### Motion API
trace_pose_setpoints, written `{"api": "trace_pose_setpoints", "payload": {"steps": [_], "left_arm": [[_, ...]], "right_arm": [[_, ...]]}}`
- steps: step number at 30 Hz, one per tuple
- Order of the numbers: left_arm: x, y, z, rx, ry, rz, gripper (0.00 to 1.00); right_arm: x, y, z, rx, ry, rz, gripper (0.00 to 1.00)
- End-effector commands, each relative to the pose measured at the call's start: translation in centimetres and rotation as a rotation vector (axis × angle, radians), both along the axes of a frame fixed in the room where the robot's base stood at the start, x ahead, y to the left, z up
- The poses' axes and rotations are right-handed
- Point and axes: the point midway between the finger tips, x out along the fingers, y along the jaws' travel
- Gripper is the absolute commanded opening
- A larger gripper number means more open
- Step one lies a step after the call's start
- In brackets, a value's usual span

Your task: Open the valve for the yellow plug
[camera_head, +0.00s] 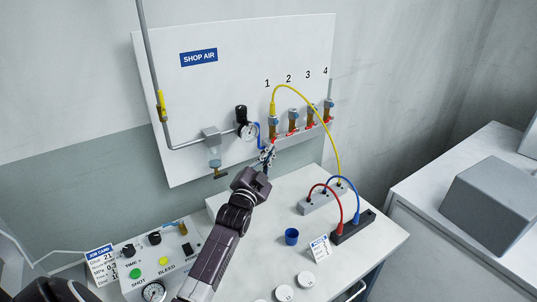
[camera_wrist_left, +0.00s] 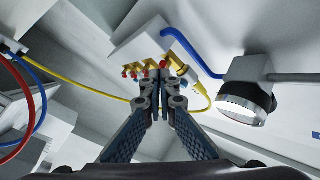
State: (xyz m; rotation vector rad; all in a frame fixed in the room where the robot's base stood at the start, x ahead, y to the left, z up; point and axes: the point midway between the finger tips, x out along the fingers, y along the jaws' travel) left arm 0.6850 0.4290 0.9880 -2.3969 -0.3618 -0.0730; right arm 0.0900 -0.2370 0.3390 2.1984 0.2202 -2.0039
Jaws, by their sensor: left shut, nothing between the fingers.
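The yellow plug (camera_head: 273,108) sits upright on outlet 1 of the wall manifold, with a yellow hose arching right from it. Below it is valve 1 (camera_head: 274,121), whose red handle (camera_head: 276,139) is partly hidden by my gripper; its position is unclear. In the left wrist view a red handle (camera_wrist_left: 163,65) shows just beyond my fingertips. My left gripper (camera_head: 268,153) is shut and empty, just below valve 1; its closed fingers also show in the wrist view (camera_wrist_left: 160,83). I cannot tell whether they touch the handle. My right gripper is not in view.
Outlets 2 to 4 with red-handled valves (camera_head: 309,120) stand close on the right. A regulator with a gauge (camera_head: 247,131) and a blue tube is close on the left. On the bench are a blue cup (camera_head: 291,236), a grey block (camera_head: 318,202) and red and blue hoses.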

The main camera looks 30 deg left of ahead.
Motion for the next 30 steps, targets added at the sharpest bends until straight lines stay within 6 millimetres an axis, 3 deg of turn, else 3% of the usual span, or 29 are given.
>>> {"api": "trace_pose_setpoints", "payload": {"steps": [9, 30], "left_arm": [[0.5, -0.2, -1.6, -0.032, -0.076, 0.001, 0.0], [2.7, -1.1, -3.5, -0.034, -0.074, 0.0, 0.0]], "right_arm": [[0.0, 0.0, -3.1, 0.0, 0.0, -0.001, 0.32], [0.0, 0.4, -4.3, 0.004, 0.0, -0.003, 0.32]]}}
